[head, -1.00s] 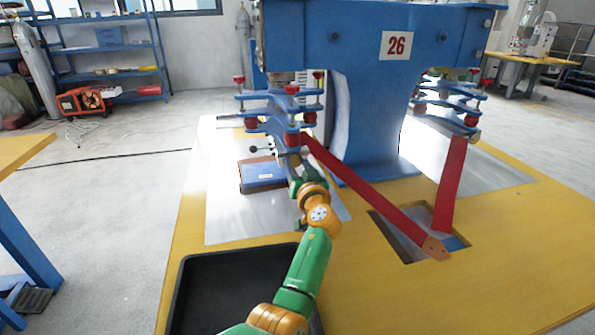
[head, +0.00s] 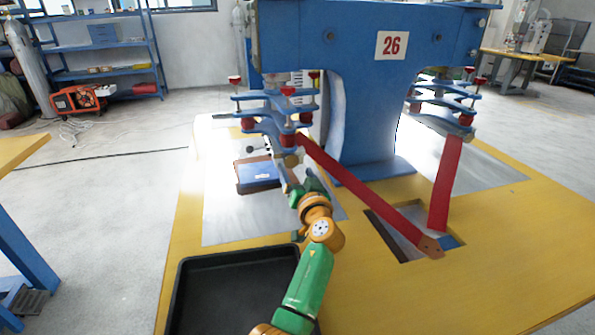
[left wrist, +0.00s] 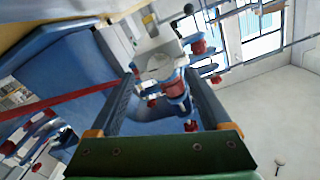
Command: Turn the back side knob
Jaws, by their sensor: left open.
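The blue welding machine (head: 360,110) carries a left clamp assembly of blue plates (head: 270,128) with several red knobs, among them a left one (head: 234,79) and a right one (head: 314,75). I cannot tell which is the back side knob. My left gripper (head: 290,172) is below and in front of this assembly, its fingers partly hidden by the wrist. In the left wrist view my left gripper (left wrist: 165,78) is open, its fingers apart. A round metal end (left wrist: 160,66) and a red cylinder (left wrist: 174,88) appear between them; contact is unclear. My right gripper is not in view.
A black tray (head: 178,290) sits at the front left of the yellow table (head: 480,280). A blue box (head: 258,172) lies on the metal sheet below the clamps. Red straps (head: 370,195) run down to a table opening. A second clamp assembly (head: 445,100) is at right.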

